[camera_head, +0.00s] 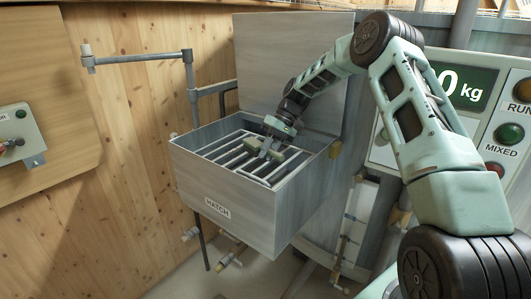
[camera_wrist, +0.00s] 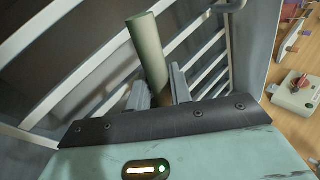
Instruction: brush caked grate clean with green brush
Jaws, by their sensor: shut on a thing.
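The grate (camera_head: 232,150) is a set of pale metal bars inside the open grey hatch box. Its bars (camera_wrist: 62,62) also show in the wrist view, with dark grey surfaces between them. My gripper (camera_head: 268,148) reaches down into the box over the grate. In the wrist view my gripper (camera_wrist: 160,92) is shut on the green brush (camera_wrist: 148,48), whose dull green round handle sticks up between the fingers. In the head view part of the brush (camera_head: 286,157) shows low at the bars. The bristles are hidden, so I cannot tell whether they touch the grate.
The hatch box (camera_head: 228,208) has raised walls, with an upright lid (camera_head: 290,65) behind. A pipe (camera_head: 140,59) stands at its left. A control panel (camera_head: 505,130) with buttons is at the right. A switch box (camera_head: 20,133) hangs on the wooden wall at the left.

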